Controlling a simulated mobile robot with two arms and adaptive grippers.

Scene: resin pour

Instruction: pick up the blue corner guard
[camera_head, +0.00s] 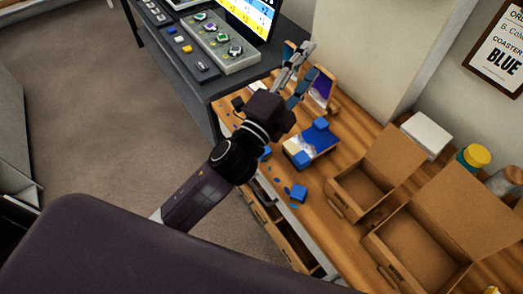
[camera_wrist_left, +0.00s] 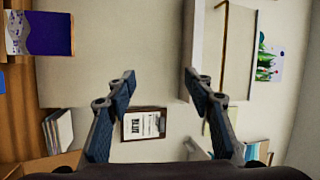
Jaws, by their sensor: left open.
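Small blue blocks that look like corner guards are on the wooden table. One blue corner guard (camera_head: 299,193) lies near the front edge, another (camera_head: 320,124) sits at the upper corner of a blue and white coaster (camera_head: 318,142). A third blue piece (camera_head: 265,153) shows partly beside my arm. My left gripper (camera_head: 309,60) is open and empty, raised at the far end of the table, beyond these pieces. My right gripper is in neither view.
Two open cardboard boxes (camera_head: 335,192) (camera_head: 375,242) stand on the right of the table. A yellow-lidded jar (camera_head: 473,157) is behind them. Small blue bits lie near the front edge, above open drawers (camera_head: 292,244). A dark desk (camera_head: 215,82) with a screen adjoins.

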